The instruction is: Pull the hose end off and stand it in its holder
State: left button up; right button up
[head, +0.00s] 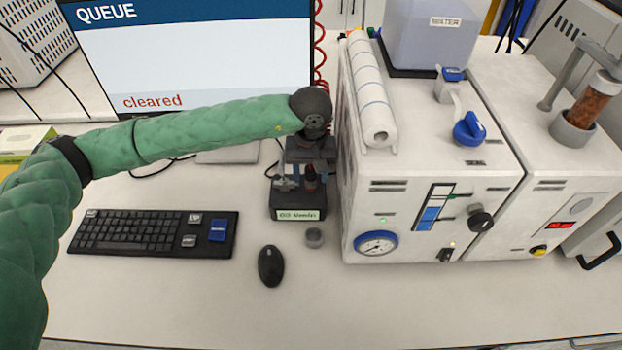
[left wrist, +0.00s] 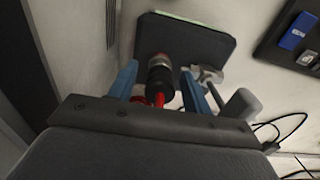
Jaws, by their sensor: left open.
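A black hose end (left wrist: 160,80) with red hose at its near side sits on a metal fitting of a dark stand (head: 297,207) in the middle of the bench. My left gripper (head: 308,170) is over the stand, pointing down. In the left wrist view its blue-tipped fingers (left wrist: 159,73) are open, one on each side of the hose end, with gaps visible. A silver valve lever (left wrist: 208,76) is beside the right finger. My right gripper is out of view.
A white machine (head: 420,190) with a gauge and knobs stands close to the right of the stand. A monitor (head: 200,50) is behind my arm. A keyboard (head: 150,233) and a mouse (head: 271,266) lie left. A red coiled hose (head: 320,45) hangs behind. The front bench is clear.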

aim_at(311, 168)
pick_arm(q)
jog(key=shift+f, duration=0.15)
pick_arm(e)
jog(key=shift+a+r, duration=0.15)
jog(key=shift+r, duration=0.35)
pick_arm(q)
jog(key=shift+b, duration=1.75)
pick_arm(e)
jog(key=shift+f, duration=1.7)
pick_arm(q)
jog(key=shift+c, duration=0.2)
grip_shut()
jog(key=shift+r, duration=0.2)
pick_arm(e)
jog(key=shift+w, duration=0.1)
pick_arm(q)
jog(key=shift+r, duration=2.7)
jog(key=shift+r, duration=0.1)
